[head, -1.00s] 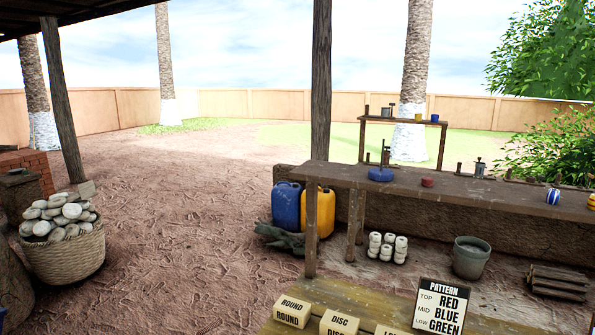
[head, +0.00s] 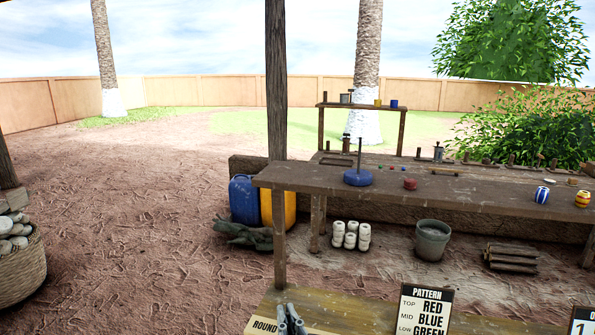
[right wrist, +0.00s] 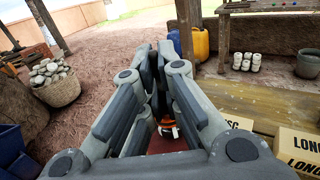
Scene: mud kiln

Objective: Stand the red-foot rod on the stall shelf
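The raised stall shelf (head: 366,107) stands on posts at the back of the long wooden bench, with small cups and dark pieces on top. I cannot pick out a red-foot rod. A red disc-like piece (head: 410,184) lies on the bench with no rod showing on it. Left of it stands an upright rod with a blue foot (head: 358,178). My right gripper (head: 289,316) is at the bottom of the head view, before the bench. In the right wrist view (right wrist: 156,48) its fingertips come together, with no held thing clear. An orange-and-red thing (right wrist: 168,129) shows behind the fingers. My left gripper is out of view.
The long bench (head: 330,184) has striped cups (head: 542,195) at its right. Under it are a bucket (head: 432,240), white spools (head: 351,236) and a wood stack (head: 511,257). A pattern sign (head: 427,309) stands on the lower front table. A stone basket (head: 22,268) is at left.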

